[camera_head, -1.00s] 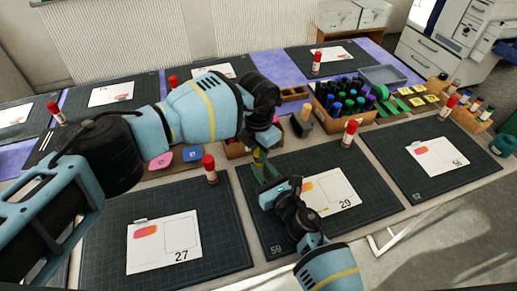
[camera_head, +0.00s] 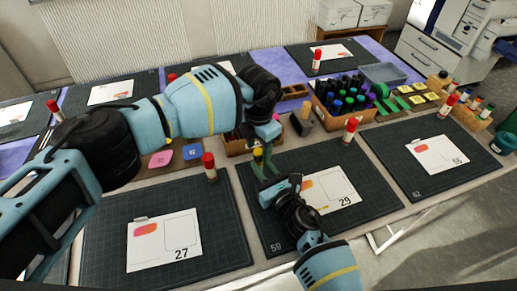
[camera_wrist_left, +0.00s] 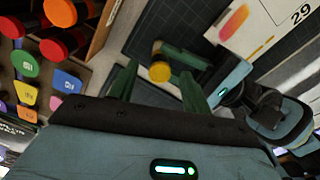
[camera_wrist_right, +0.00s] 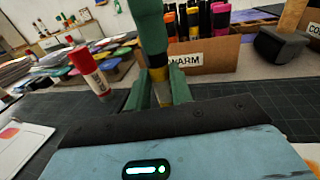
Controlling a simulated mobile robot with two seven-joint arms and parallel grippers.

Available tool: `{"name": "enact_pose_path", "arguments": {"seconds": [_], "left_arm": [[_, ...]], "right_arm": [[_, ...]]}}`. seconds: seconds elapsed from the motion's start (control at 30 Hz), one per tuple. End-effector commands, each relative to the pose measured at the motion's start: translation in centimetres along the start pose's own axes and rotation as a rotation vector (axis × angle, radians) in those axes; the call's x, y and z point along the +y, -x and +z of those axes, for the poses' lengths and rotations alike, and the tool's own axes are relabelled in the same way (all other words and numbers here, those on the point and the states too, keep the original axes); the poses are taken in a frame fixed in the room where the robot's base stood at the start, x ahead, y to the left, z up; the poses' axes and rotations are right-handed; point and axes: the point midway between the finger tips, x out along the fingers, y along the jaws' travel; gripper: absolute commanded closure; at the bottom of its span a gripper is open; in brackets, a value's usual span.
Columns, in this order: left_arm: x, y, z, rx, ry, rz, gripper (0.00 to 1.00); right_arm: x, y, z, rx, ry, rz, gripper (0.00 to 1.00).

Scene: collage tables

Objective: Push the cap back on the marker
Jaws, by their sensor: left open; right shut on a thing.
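A marker with a yellow end (camera_head: 258,153) stands roughly upright above the dark mat numbered 59 (camera_head: 250,205). The yellow end also shows in the left wrist view (camera_wrist_left: 160,72). My right gripper (camera_wrist_right: 161,82) is shut on the marker's lower part, and a yellow band (camera_wrist_right: 158,74) shows above its fingers. My left gripper (camera_wrist_left: 157,76) is open above the marker, with its green fingers apart on either side of the yellow end. A left finger hides the marker's top in the right wrist view. I cannot tell how far the cap sits on the barrel.
A card numbered 29 (camera_head: 335,188) lies on the mat. A red-capped glue stick (camera_head: 210,170) stands to the left and another (camera_head: 350,130) behind right. A cardboard box of markers (camera_head: 327,115) and a dark block with a wooden top (camera_head: 303,120) stand behind.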

Motion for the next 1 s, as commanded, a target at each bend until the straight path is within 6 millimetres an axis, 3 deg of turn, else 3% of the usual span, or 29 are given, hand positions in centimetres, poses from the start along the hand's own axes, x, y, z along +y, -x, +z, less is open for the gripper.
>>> {"name": "enact_pose_path", "arguments": {"seconds": [0.3, 0.5, 0.97, 1.0], "left_arm": [[0.1, 6.5, 0.0, -0.003, -0.001, 0.003, 0.51], [0.0, 9.1, 0.0, -0.002, -0.002, 0.002, 0.51], [0.0, 10.2, 0.0, 0.000, -0.001, 0.001, 0.51], [0.0, 10.2, 0.0, 0.000, -0.001, 0.001, 0.51]], "right_arm": [[0.0, 0.0, 0.0, 0.001, 0.000, 0.000, 1.00], [0.0, 0.0, 0.0, 0.001, 0.000, 0.000, 1.00], [0.0, 0.0, 0.0, 0.001, 0.000, 0.000, 1.00], [0.0, 0.0, 0.0, 0.001, 0.000, 0.000, 0.74]]}}
